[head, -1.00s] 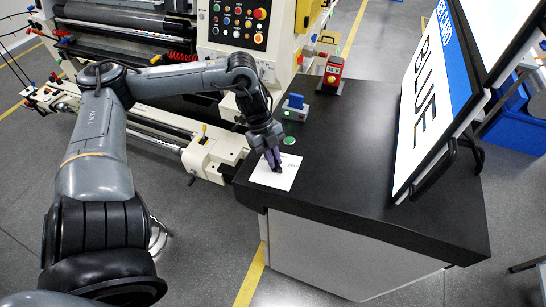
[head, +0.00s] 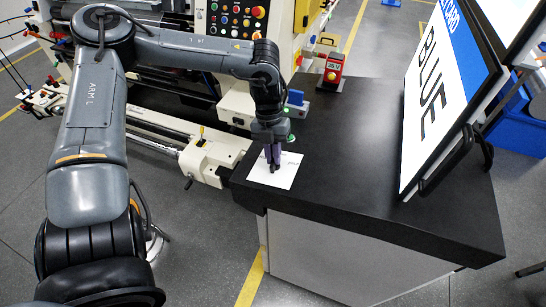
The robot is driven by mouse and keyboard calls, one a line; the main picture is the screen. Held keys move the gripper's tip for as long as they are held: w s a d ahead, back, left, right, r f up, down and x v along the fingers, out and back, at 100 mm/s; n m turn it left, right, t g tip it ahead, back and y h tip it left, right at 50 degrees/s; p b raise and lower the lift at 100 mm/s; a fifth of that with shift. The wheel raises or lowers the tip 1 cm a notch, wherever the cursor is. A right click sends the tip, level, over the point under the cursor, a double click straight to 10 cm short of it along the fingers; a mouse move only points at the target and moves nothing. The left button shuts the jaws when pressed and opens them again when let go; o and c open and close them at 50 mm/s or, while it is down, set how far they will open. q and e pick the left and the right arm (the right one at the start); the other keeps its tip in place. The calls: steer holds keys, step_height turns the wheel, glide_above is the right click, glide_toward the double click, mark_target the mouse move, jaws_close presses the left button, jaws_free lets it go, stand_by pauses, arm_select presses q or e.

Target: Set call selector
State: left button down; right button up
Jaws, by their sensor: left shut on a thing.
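A white selector plate (head: 286,180) lies on the black desk top near its left corner. My left gripper (head: 273,165) points down over the plate, its fingers shut on the selector knob, which they mostly hide. I cannot read the marks on the plate or tell where the knob points. A sign board (head: 428,95) at the right reads "BLUE" in large letters, with a blue band above. My right gripper is not in view.
A green round button (head: 291,138) sits just behind the plate. Behind it are a blue block-like switch (head: 296,97) and a red box (head: 334,66). The middle of the black desk (head: 350,160) is clear. A machine with a button panel (head: 238,20) stands behind.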

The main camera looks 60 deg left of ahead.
arm_select(q)
steer(key=shift+m, duration=0.6)
steer(key=c, duration=1.2)
jaws_free()
steer(key=shift+r, duration=0.15)
steer(key=shift+v, duration=5.3)
steer(key=shift+w+d, duration=0.15)
steer(key=shift+d, duration=0.05)
